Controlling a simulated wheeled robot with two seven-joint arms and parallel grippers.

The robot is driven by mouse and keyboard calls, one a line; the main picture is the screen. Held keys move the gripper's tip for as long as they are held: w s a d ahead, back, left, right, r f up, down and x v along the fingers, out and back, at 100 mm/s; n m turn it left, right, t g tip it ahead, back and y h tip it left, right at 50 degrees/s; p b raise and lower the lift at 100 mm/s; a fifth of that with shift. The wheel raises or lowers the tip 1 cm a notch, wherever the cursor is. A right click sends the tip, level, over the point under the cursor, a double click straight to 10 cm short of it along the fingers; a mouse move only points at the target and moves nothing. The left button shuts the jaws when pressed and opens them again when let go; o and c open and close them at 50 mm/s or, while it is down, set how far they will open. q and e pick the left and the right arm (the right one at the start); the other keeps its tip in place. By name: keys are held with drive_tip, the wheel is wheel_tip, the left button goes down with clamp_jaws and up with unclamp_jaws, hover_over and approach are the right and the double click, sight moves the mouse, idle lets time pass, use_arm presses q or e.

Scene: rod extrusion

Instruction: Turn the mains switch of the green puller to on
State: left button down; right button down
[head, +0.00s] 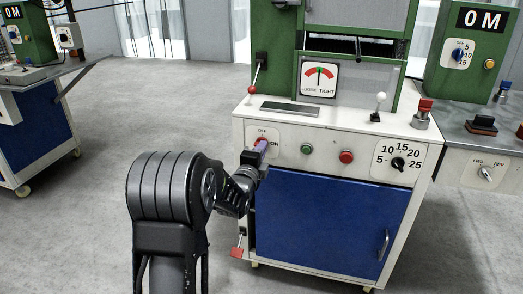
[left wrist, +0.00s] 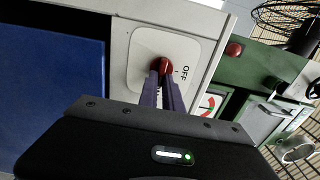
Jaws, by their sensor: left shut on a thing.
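The green puller (head: 285,50) stands ahead on a white cabinet with a blue door. Its mains switch (head: 260,142) is a red knob on a white plate marked OFF and ON, at the left of the front panel. My left gripper (head: 262,148) reaches the switch from the left and front. In the left wrist view the fingers (left wrist: 164,80) are shut on the red knob (left wrist: 161,64), with the OFF label beside it. The fingers hide part of the knob, so I cannot tell exactly which way it points. My right gripper is not in view.
To the right of the switch are a green button (head: 306,149), a red button (head: 346,157) and a black dial (head: 398,163) numbered 5 to 25.

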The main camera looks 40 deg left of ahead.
use_arm(q)
drive_tip(key=shift+f, duration=0.1)
drive_tip(key=c, duration=1.5)
unclamp_jaws()
drive_tip(key=p+v, duration=0.1)
drive_tip(key=v, duration=0.6)
drive_tip(key=shift+s+d+p, duration=0.15)
drive_tip(key=shift+s+p, duration=0.15)
drive_tip(key=shift+s, duration=0.1)
